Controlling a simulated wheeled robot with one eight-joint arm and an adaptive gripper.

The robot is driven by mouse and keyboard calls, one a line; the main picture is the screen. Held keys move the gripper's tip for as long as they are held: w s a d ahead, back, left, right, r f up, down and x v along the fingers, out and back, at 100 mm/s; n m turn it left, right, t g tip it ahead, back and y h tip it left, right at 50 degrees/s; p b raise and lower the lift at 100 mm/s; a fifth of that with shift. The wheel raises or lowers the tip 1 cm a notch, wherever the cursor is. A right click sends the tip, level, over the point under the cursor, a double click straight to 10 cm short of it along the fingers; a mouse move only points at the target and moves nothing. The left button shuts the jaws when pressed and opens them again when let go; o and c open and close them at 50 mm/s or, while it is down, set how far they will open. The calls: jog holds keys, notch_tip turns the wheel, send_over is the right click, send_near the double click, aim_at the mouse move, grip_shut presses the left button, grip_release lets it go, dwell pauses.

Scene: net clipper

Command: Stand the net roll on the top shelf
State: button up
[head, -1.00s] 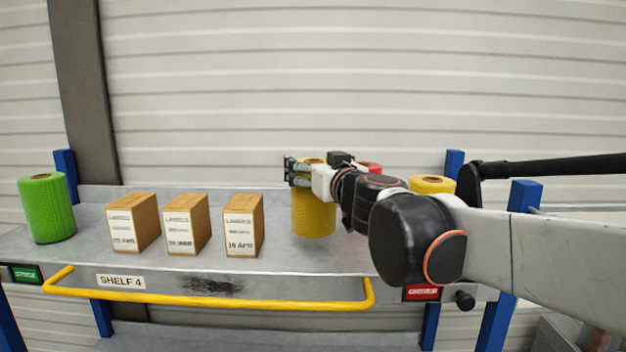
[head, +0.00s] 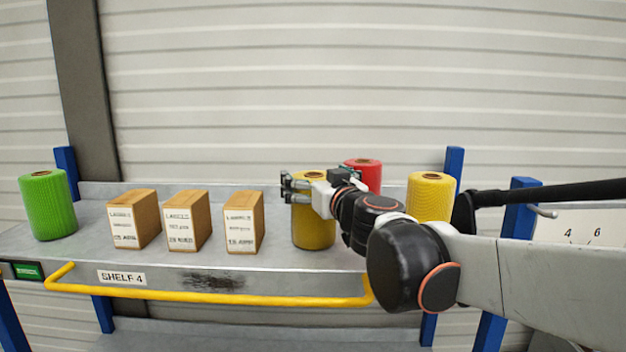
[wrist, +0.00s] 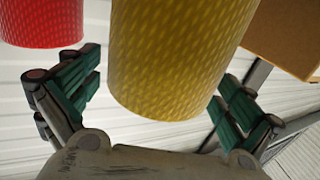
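A yellow net roll (head: 314,228) stands upright on the grey shelf (head: 190,268), near its front edge and right of the boxes. My gripper (head: 288,187) is at the upper part of this roll, reaching in from the right. In the wrist view, the yellow roll (wrist: 170,60) lies between the two green-padded fingers of my gripper (wrist: 160,95). The fingers are spread wide, with a gap showing at the left finger. The right finger is close to the roll, and I cannot tell whether it touches. The roll's base looks to be on the shelf.
Several rolls share the shelf: green (head: 48,205) at far left, red (head: 364,176) behind my wrist, another yellow (head: 431,196) at right. Three cardboard boxes (head: 243,222) stand left of the gripped area. A yellow rail (head: 210,299) runs along the front, blue posts behind.

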jog(key=shift+r, duration=0.15)
jog(key=b+v, duration=0.2)
jog(key=v, duration=1)
jog(key=s+d+f+m+g+h, duration=0.1)
jog(key=s+d+f+m+h, duration=0.3)
jog(key=d, duration=0.4)
jog(key=s+d+f+m+g+h, duration=0.1)
jog(key=d+f+m+h, duration=0.1)
jog(key=d+f+h, duration=0.5)
jog(key=s+f+n+g+y, duration=0.1)
jog(key=s+f+g+y, duration=0.3)
jog(key=s+f, duration=1.1)
notch_tip(320, 180, down, 2)
jog(key=g, duration=0.3)
jog(key=shift+n+g+y, duration=0.3)
jog(key=shift+n+g, duration=0.1)
